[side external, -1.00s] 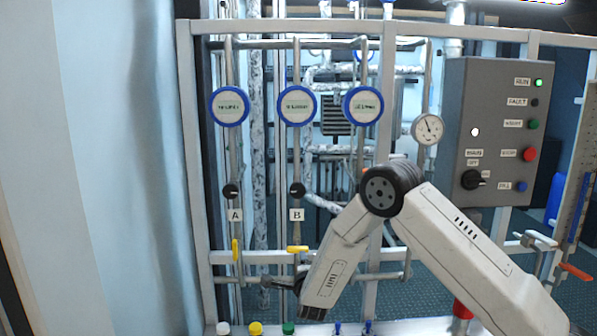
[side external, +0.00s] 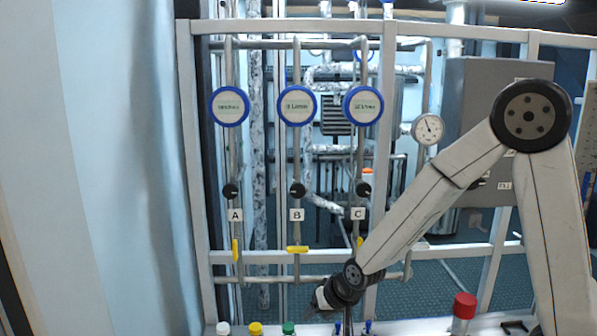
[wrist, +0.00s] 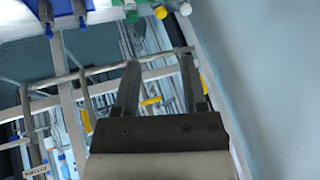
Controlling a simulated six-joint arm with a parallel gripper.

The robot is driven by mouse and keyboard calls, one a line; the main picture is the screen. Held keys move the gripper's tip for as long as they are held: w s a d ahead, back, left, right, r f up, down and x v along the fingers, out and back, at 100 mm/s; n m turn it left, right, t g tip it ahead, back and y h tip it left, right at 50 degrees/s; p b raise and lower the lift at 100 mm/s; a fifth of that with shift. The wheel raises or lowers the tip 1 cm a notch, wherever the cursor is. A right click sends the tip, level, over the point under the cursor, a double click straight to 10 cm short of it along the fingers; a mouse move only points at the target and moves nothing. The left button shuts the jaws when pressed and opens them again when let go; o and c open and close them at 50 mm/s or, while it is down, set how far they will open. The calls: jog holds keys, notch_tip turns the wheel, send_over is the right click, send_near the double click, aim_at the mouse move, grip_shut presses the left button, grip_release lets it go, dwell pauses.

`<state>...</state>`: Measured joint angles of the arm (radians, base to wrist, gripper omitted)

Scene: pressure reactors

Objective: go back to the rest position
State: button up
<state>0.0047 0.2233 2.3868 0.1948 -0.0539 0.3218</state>
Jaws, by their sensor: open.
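My gripper (side external: 322,302) is low in front of the pipe rack in the side view, above the shelf with small capped bottles. It is small and dark there, with its fingers partly hard to make out. In the wrist view both fingers of my gripper (wrist: 160,62) are apart with nothing between them. The yellow handle under label B (side external: 297,249) lies crosswise, and the one under label A (side external: 235,250) stands upright. The yellow handle under label C (side external: 360,244) is partly hidden by my arm. My gripper is apart from the handles.
White (side external: 223,328), yellow (side external: 256,328) and green (side external: 289,327) caps stand along the front shelf. A red-topped object (side external: 464,306) stands at the right, near my arm. The area left of the rack is a plain wall.

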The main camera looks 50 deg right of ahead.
jog(key=s+n+g, duration=0.4)
jog(key=s+n, duration=0.2)
jog(key=s, duration=0.5)
jog(key=shift+s+a, duration=0.15)
jog(key=shift+a, duration=0.05)
